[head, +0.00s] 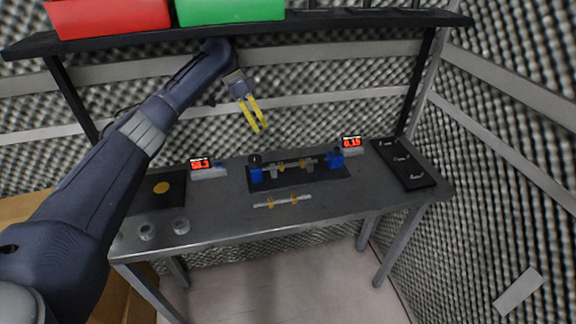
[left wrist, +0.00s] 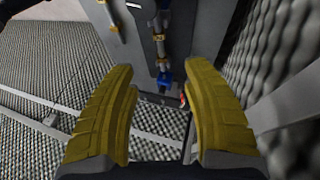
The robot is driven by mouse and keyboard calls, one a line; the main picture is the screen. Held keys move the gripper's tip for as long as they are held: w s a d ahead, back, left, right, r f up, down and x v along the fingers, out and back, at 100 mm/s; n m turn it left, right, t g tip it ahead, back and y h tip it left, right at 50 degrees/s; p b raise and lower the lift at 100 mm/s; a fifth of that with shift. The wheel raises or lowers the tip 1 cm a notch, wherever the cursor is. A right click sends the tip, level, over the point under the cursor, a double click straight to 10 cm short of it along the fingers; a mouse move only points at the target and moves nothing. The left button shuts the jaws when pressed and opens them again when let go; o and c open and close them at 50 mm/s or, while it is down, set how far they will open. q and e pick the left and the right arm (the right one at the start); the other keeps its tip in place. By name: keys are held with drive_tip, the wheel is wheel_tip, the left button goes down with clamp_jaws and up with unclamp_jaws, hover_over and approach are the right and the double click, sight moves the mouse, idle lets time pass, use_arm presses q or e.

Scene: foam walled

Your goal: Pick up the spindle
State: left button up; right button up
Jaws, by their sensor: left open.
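A thin silver rod with two gold rings, which looks like a spindle (head: 283,201), lies on the table near its front edge. A similar rod with gold parts (head: 290,165) sits between the blue blocks of a fixture (head: 336,160) behind it. I cannot tell which one the task names. My left gripper (head: 258,128) has yellow fingers, is open and empty, and hangs in the air above and behind the fixture. In the left wrist view, the fixture rod (left wrist: 158,42) and a blue block (left wrist: 165,79) show beyond the spread fingers, with the other rod (left wrist: 113,18) at upper left.
A shelf with a red bin (head: 108,18) and a green bin (head: 230,10) spans the back above the table (head: 225,220). A black tray (head: 404,163) is at right; grey cylinders (head: 181,226) stand at front left.

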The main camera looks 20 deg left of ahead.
sight(282, 163)
use_arm(q)
drive_tip(key=x, duration=1.7)
clamp_jaws()
drive_tip(key=shift+r, duration=0.1)
